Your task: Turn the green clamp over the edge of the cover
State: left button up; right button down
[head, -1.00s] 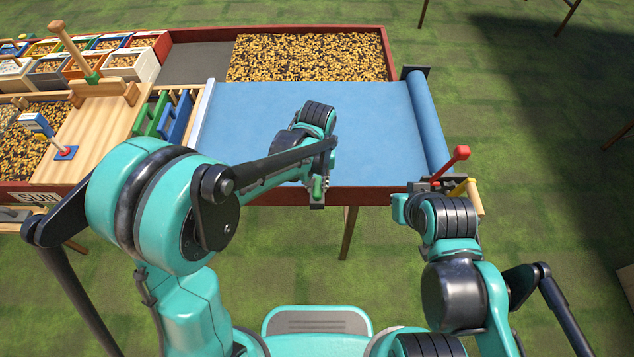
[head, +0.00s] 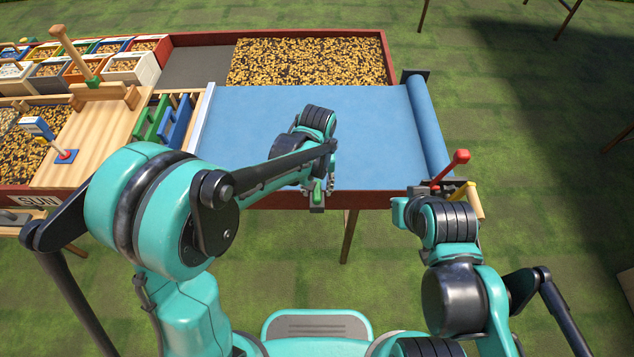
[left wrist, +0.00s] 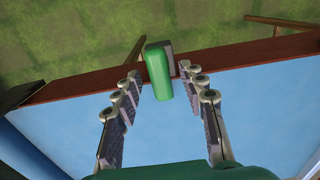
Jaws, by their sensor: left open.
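The green clamp (head: 317,193) sits on the front red rim of the tray, at the edge of the blue cover (head: 245,125). In the left wrist view the green clamp (left wrist: 158,72) stands across the rim, with a grey part beside it. My left gripper (head: 323,187) is open at the clamp. In the left wrist view, its fingers (left wrist: 160,76) lie on either side of the clamp's near end, with gaps showing. My right arm's wrist (head: 447,220) is beside the cover's right front corner; its fingers are hidden.
The cover's roll (head: 428,125) lies along the right side, with a red-handled lever (head: 455,160) and a yellow lever (head: 461,190) at its front end. Beans (head: 310,58) lie uncovered at the back. A wooden board (head: 95,130) and bins stand left. Grass in front is clear.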

aim_at(316, 189)
pick_arm(q)
notch_tip(316, 189, up, 12)
dwell(0.4)
jog(key=shift+a, duration=0.1)
dwell(0.3)
jog(key=s+a+t, duration=0.3)
jog(key=s+a, duration=0.3)
jog(key=a, duration=0.2)
jog(key=s+a+t, duration=0.4)
jog(key=s+a, duration=0.1)
jog(key=a, duration=0.4)
jog(key=shift+s+a, duration=0.3)
jog(key=shift+s, duration=0.1)
